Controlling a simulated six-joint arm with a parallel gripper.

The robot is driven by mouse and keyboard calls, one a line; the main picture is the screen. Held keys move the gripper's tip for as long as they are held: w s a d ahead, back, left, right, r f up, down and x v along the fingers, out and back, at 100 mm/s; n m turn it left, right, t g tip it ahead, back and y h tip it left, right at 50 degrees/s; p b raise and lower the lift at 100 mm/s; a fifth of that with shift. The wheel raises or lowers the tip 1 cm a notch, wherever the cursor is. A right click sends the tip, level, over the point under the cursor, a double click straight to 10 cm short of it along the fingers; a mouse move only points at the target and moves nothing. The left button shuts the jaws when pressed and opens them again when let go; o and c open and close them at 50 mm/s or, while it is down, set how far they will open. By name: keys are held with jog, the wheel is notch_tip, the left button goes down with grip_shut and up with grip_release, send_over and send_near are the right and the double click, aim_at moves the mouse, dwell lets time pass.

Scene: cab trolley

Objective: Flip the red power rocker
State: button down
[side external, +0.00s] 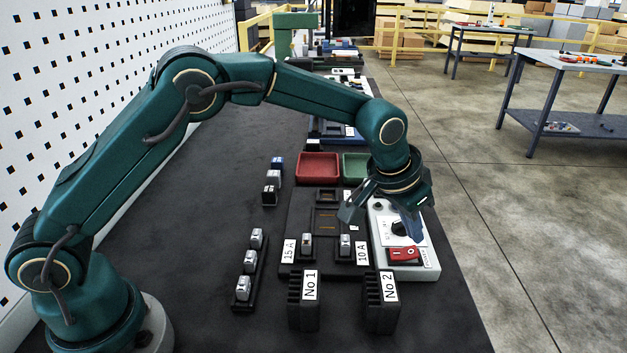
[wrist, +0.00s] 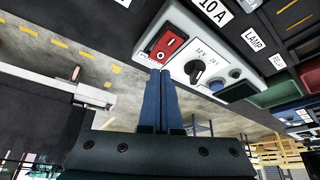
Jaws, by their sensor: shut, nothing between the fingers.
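The red power rocker (side external: 404,253) sits at the near end of a white control box (side external: 428,266), beside a black rotary knob. In the wrist view the red rocker (wrist: 166,47) shows its "I" and "O" marks, near the tips of my gripper (wrist: 161,72). The fingers are together with nothing between them. In the side view my gripper (side external: 383,222) hangs over the control box, partly hiding it. I cannot tell whether the fingertips touch the rocker.
The black knob (wrist: 194,67) marked 12 V and 24 V is close to the rocker. Black racks labelled No 1 (side external: 304,302) and No 2 (side external: 382,305) stand in front. Red (side external: 318,166) and green trays lie behind. The left mat is mostly clear.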

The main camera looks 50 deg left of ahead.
aim_at(407, 253)
jog(key=shift+f, duration=1.4)
dwell(0.8)
jog(key=shift+r, duration=0.1)
notch_tip(407, 253, up, 7)
dwell(0.8)
jog(key=shift+a, duration=0.1)
